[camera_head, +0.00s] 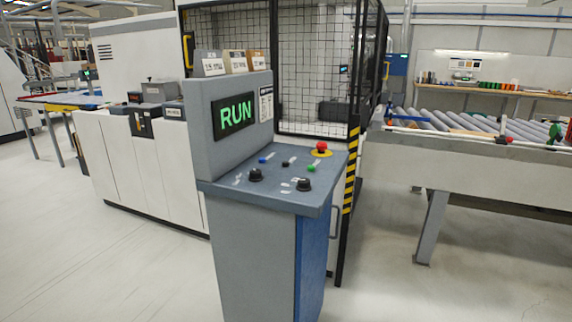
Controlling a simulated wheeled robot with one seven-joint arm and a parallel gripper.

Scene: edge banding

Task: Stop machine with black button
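A grey control console (262,255) stands upright in the middle of the view. Its raised screen (236,115) reads RUN in green letters. On the sloped top, a small black button (286,164) sits between a blue button (263,160) on its left and a green button (311,168) on its right. A red mushroom button (321,147) on a yellow base is behind the green one. Two larger black knobs, the left knob (256,174) and the right knob (304,184), are nearer the front edge. My gripper is not in view.
A wire-mesh fence (312,70) with a black-and-yellow striped post (351,170) stands close behind the console. A roller conveyor (470,145) is at right, a white machine (145,165) at left. The pale floor (110,265) is clear in front.

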